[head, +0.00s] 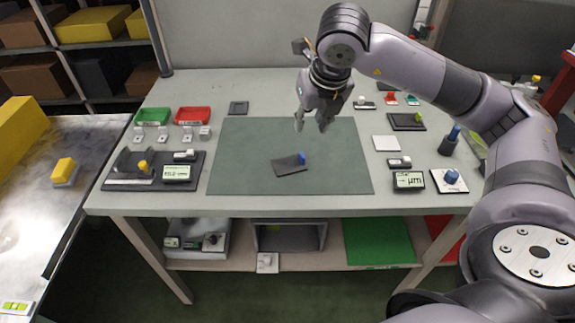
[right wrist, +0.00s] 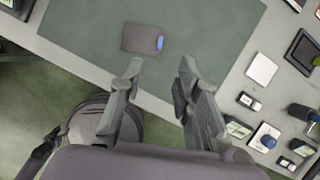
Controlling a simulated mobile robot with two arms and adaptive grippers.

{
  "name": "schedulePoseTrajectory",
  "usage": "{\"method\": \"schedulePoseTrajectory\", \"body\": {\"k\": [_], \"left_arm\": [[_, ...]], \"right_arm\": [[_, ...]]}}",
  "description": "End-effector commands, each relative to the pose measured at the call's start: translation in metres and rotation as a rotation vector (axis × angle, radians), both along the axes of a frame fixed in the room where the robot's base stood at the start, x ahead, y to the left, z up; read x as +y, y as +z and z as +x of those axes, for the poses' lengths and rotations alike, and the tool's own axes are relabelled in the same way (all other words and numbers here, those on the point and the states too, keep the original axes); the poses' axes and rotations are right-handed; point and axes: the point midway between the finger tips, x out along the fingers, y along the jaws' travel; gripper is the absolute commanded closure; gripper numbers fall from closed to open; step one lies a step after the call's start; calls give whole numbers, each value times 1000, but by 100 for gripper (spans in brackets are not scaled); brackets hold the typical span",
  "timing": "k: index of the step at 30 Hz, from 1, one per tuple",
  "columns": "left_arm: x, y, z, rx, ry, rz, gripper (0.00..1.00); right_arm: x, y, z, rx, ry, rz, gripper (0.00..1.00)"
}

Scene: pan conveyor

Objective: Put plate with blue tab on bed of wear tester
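The dark plate (head: 290,166) lies flat on the green mat (head: 240,135), with its blue tab (head: 301,158) at the right end. The plate also shows in the right wrist view (right wrist: 138,38), past the fingertips. My right gripper (head: 312,124) is open and empty above the far part of the mat, apart from the plate. Its two spread fingers also show in the right wrist view (right wrist: 158,80). A dark-based device (head: 120,185) with a display and a yellow knob stands at the table's left; I cannot tell for certain that it is the wear tester. My left gripper is out of view.
Green (head: 153,116) and red (head: 194,115) bins stand at the back left. A display marked µm (head: 408,180), a white pad (head: 386,143) and blue-knobbed items crowd the right side. The mat around the plate is clear. A metal surface (head: 75,205) is at far left.

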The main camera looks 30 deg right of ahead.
Motion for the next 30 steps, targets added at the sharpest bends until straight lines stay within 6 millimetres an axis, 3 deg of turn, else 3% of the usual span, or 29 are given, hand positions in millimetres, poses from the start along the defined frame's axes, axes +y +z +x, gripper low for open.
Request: {"method": "schedulePoseTrajectory", "body": {"k": [6, 12, 20, 30], "left_arm": [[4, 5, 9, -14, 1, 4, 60], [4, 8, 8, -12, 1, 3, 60], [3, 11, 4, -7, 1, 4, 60], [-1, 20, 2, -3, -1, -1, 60]], "right_arm": [[-5, -46, 17, 7, 2, 1, 70], [-7, -79, 31, 4, 3, 3, 70], [-10, -96, 38, 3, 4, 3, 70], [-17, -136, 53, 1, 5, 3, 70]]}}
